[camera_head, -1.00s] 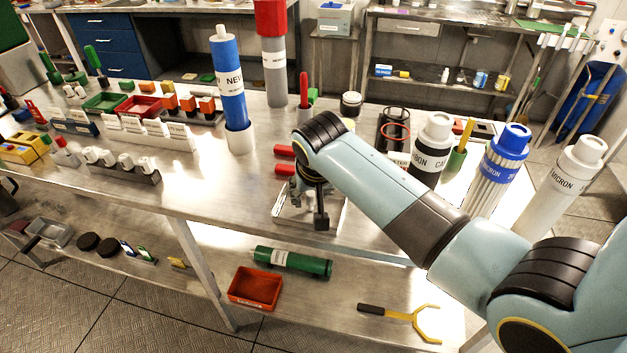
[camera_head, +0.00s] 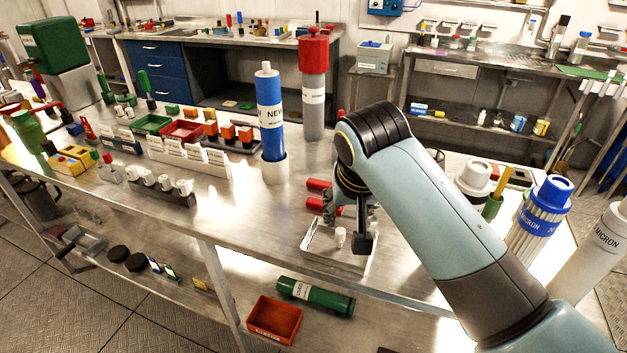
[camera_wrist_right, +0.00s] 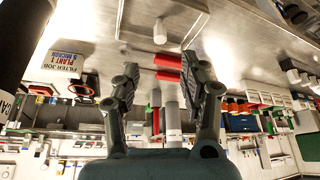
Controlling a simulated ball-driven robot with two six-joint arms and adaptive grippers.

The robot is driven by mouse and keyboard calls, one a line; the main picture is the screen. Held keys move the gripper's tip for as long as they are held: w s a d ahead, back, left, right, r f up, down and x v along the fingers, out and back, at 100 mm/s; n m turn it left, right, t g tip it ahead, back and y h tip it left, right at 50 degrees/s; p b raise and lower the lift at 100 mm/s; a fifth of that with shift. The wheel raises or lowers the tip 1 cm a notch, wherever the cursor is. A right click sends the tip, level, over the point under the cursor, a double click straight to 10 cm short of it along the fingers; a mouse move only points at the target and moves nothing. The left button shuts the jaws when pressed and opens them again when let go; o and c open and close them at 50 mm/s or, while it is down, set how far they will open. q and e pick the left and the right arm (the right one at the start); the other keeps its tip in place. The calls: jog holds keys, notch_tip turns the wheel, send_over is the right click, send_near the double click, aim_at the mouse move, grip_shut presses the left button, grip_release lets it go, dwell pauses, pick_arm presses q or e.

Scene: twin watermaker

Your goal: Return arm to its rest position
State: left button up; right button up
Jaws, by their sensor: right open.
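My right arm reaches in from the lower right in the head view, its pale blue links crossing the right part of the steel bench (camera_head: 225,215). My right gripper (camera_head: 350,215) hangs under the black wrist joint, above or in front of a shallow white tray (camera_head: 325,258) with a small white piece (camera_head: 340,237) in it. The link partly hides the gripper. In the right wrist view its two fingers (camera_wrist_right: 160,70) stand apart, with nothing held between them; red-handled items (camera_wrist_right: 167,68) show beyond. My left gripper is not in view.
A blue cylinder (camera_head: 270,115) and a red-topped grey cylinder (camera_head: 313,95) stand left of my arm. White-capped (camera_head: 474,178) and blue-capped (camera_head: 545,205) filter housings stand on its right. The lower shelf holds a green cylinder (camera_head: 316,295) and an orange tray (camera_head: 274,320).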

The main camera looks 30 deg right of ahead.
jog(key=s+r+n+y, duration=0.1)
jog(key=s+r+n, duration=0.15)
jog(key=s, duration=0.75)
jog(key=s+r+n, duration=0.1)
jog(key=s+n, duration=0.3)
jog(key=s, duration=0.7)
jog(key=s+d+f+g+b, duration=0.15)
jog(key=f+b, duration=0.45)
jog(key=f, duration=1.5)
jog(key=s+d+f+g+b, duration=0.15)
jog(key=f+b, duration=0.45)
jog(key=f, duration=1.4)
jog(key=s+f+b, duration=0.7)
jog(key=s+f, duration=1)
jog(key=f, duration=0.3)
jog(key=shift+s+f, duration=0.3)
jog(key=shift+s, duration=0.1)
jog(key=shift+m, duration=0.25)
jog(key=shift+c, duration=0.2)
